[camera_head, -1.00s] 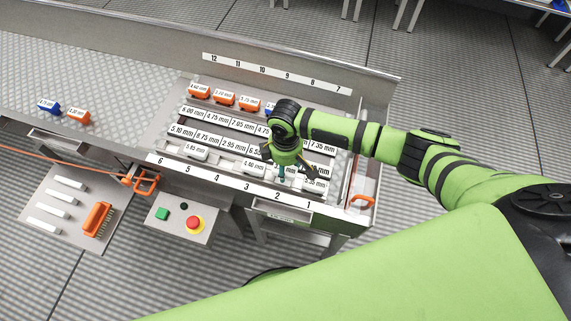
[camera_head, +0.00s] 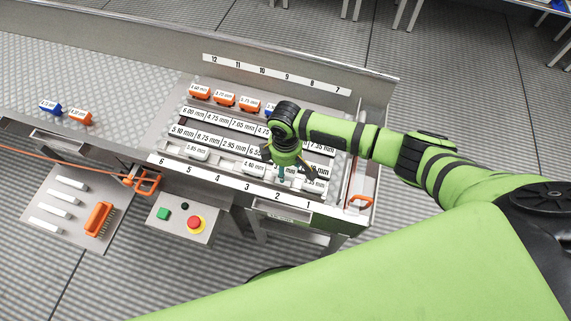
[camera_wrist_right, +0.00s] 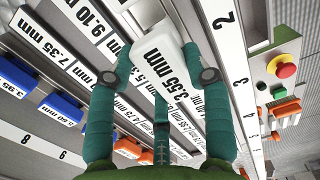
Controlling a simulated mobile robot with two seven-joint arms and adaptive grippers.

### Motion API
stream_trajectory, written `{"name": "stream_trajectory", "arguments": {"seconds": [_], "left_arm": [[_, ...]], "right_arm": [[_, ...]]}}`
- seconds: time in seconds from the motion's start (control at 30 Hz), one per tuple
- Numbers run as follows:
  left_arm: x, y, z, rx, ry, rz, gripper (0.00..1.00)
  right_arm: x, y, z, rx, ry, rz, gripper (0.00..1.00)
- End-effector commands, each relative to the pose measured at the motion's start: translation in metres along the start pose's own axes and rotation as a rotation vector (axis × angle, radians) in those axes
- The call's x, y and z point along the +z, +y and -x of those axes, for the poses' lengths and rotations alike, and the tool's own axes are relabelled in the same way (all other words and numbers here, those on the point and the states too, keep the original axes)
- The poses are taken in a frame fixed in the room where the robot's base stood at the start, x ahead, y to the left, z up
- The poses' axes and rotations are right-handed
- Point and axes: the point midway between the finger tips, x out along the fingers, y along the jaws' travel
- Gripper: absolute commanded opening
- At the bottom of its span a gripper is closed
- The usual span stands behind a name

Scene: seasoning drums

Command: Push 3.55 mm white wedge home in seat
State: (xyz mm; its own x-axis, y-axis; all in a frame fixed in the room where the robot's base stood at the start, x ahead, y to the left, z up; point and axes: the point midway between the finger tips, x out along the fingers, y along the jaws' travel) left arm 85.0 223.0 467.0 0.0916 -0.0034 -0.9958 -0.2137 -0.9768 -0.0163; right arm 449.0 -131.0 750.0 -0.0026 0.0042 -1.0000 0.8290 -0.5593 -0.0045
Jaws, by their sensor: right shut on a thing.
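The white wedge labelled 3.55 mm (camera_wrist_right: 168,58) is between the two teal fingers of my right gripper (camera_wrist_right: 160,68) in the wrist view, its label facing the camera. In the head view my right gripper (camera_head: 283,176) points down over the front row, behind the number 2 on the front strip (camera_head: 232,183). There the gripper mostly hides the wedge and its seat. I cannot tell whether the wedge is fully down in the seat. My left gripper is not in view.
White wedges stand nearby in the front row: 5.65 mm (camera_head: 196,153), 4.60 mm (camera_head: 254,168) and 3.35 mm (camera_head: 315,186). Several orange wedges (camera_head: 224,100) stand in the back row. A blue wedge (camera_head: 50,108) and an orange wedge (camera_head: 80,117) lie on the bare left surface. A red button (camera_head: 195,223) is on the front panel.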

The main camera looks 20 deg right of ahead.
Motion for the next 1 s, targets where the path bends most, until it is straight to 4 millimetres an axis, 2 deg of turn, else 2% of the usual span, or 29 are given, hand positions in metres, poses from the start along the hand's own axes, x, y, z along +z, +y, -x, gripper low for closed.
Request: {"name": "stream_trajectory", "arguments": {"seconds": [0.43, 1.0], "left_arm": [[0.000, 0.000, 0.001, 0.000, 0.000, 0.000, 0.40], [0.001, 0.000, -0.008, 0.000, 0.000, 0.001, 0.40]], "right_arm": [[0.000, 0.000, -0.001, 0.000, 0.000, 0.000, 0.12], [-0.001, 0.000, -0.015, 0.000, 0.000, 0.001, 0.12]]}}
